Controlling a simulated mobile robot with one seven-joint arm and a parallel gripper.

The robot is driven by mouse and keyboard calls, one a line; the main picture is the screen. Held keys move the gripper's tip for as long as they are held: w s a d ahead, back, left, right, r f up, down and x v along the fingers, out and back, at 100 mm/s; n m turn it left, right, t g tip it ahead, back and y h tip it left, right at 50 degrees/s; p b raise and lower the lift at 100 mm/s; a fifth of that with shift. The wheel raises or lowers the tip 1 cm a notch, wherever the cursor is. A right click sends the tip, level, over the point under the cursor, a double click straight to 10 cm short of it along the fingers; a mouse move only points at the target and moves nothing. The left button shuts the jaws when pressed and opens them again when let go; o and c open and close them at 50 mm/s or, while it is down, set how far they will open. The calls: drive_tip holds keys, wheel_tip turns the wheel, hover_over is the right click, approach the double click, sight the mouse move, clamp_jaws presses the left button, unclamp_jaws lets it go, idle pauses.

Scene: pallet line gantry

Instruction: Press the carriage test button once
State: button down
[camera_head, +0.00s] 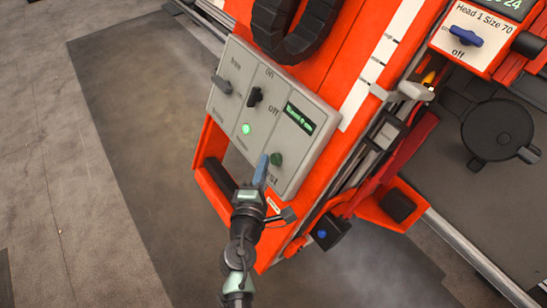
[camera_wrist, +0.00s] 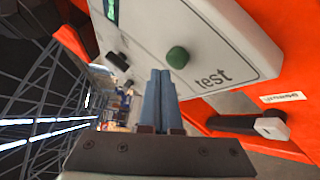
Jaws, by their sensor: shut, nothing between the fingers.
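The green test button (camera_head: 276,158) sits near the lower right edge of a light grey control panel (camera_head: 285,90) on an orange carriage. In the wrist view the round green button (camera_wrist: 177,57) stands out from the panel above the printed word "test". My gripper (camera_head: 263,161) is shut and empty, its blue fingers together. In the head view the fingertips are just left of the button. In the wrist view my gripper (camera_wrist: 161,73) has its tips just below the button, slightly left of it. I see no clear contact, and the depth gap cannot be told.
The panel also bears a grey lever (camera_head: 222,84), a black on/off switch (camera_head: 254,96), a lit green lamp (camera_head: 246,129) and a small display (camera_head: 300,118). A black handle (camera_head: 220,178) is below. A blue switch (camera_head: 466,36) sits on another panel at right. Floor at left is clear.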

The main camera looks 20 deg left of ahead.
drive_tip(key=shift+w, duration=0.1)
idle(0.7)
drive_tip(key=shift+w+d+f, duration=0.2)
drive_tip(key=shift+w, duration=0.05)
drive_tip(key=shift+w+d+f+b, duration=0.2)
drive_tip(key=shift+w+d+b, duration=0.15)
drive_tip(key=shift+b, duration=0.05)
idle(1.1)
drive_tip(key=shift+s+a, duration=0.1)
drive_tip(key=shift+s+a+r, duration=0.4)
drive_tip(key=shift+s, duration=0.2)
drive_tip(key=shift+a+p, duration=0.1)
drive_tip(key=shift+p, duration=0.2)
drive_tip(key=s+a, duration=0.1)
drive_tip(key=s+r, duration=0.1)
drive_tip(key=s+a+r+p, duration=0.1)
drive_tip(key=shift+s+a+r, duration=0.2)
drive_tip(key=shift+s+a, duration=0.05)
drive_tip(key=shift+a, duration=0.05)
idle(0.6)
